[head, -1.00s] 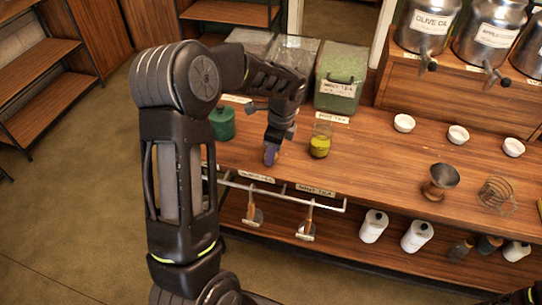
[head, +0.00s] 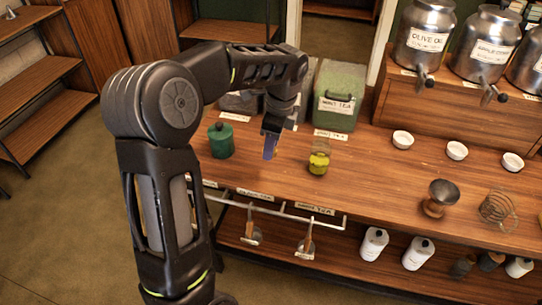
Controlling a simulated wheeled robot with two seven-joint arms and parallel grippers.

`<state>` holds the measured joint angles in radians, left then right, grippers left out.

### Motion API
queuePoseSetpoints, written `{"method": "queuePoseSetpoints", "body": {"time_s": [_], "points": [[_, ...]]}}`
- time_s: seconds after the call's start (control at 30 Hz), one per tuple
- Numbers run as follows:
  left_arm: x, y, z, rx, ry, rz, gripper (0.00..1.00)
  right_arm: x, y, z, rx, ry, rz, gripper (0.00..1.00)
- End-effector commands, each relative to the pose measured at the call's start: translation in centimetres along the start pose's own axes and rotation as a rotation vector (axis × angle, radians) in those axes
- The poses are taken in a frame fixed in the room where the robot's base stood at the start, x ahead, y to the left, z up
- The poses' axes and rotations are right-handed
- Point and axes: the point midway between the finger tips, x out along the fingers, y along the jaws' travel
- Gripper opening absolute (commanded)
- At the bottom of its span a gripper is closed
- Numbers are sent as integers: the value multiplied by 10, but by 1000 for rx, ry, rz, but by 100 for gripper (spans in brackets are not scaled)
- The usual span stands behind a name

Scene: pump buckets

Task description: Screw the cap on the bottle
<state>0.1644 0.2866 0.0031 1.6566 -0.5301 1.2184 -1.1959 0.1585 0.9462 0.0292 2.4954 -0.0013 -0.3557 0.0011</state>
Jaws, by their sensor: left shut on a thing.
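My left gripper (head: 271,136) points down over the wooden counter, between a green lidded container and a small glass jar. It is shut on a small blue-purple thing (head: 269,149); the fingers hide much of it, and I cannot tell whether it is a cap or a bottle. The glass jar (head: 318,163) with yellow-green contents stands upright to the right of the gripper, apart from it. Its upper part looks brownish, and I cannot tell whether it is covered. The green container (head: 221,140) stands to the left. My right gripper is not in view.
A bin of green tea (head: 337,98) stands behind the jar. White bowls (head: 402,139), a dark funnel-like cup (head: 439,196) and a wire stand (head: 499,209) are at right. A rail (head: 270,208) with hanging scoops runs along the front edge.

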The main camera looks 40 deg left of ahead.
Motion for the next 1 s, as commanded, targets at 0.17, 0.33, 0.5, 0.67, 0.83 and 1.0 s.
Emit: {"method": "queuePoseSetpoints", "body": {"time_s": [0.17, 0.33, 0.5, 0.67, 0.83, 1.0], "points": [[-5, 0, 0, 0, 1, 0, 0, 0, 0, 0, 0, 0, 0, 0], [-5, 0, 0, 0, 1, 0, 0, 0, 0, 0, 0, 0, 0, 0], [-5, 0, 0, 0, 1, 0, 0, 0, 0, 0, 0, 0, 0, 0], [-5, 0, 0, 0, 1, 0, 0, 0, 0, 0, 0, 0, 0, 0], [-4, 0, -7, -43, 1, 7, 0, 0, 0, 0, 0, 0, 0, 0], [1, -1, -37, -229, 1, 36, 0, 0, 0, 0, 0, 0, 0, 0]]}}
